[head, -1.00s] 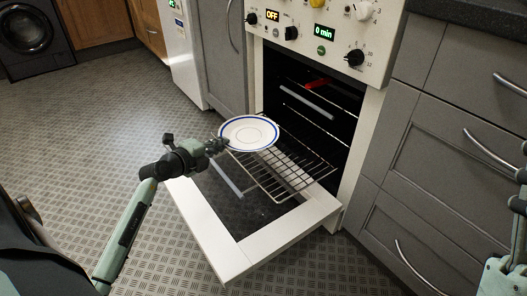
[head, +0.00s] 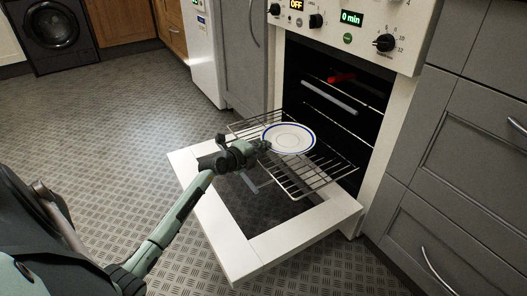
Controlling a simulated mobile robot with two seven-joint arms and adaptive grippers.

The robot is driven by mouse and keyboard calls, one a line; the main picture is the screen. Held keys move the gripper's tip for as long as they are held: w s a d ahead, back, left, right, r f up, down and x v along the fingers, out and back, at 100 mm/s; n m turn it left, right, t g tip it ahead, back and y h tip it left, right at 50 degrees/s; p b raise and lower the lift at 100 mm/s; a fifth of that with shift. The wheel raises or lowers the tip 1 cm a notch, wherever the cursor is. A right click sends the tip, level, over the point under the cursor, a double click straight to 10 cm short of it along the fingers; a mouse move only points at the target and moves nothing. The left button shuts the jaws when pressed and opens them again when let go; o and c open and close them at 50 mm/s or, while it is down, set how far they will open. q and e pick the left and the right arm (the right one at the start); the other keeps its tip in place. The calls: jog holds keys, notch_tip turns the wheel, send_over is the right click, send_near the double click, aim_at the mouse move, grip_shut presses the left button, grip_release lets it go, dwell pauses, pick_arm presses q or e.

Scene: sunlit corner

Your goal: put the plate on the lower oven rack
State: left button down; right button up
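The white plate (head: 289,138) with a blue rim is level over the pulled-out lower oven rack (head: 318,180). I cannot tell whether it touches the wires. My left gripper (head: 262,147) is at the plate's left edge and appears shut on its rim; the fingertips are small and partly hidden. The oven (head: 374,150) is open, with its white-framed door (head: 290,240) lowered beneath the rack. My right gripper is not in view.
A bar and a red item (head: 341,77) show higher inside the dark oven. Grey drawers (head: 462,150) stand close on the right. Open patterned floor (head: 110,120) lies to the left; a dark washing machine (head: 55,30) is at the back left.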

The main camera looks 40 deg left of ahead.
pick_arm(q)
jog(key=shift+r, duration=0.1)
jog(key=c, duration=2)
grip_release()
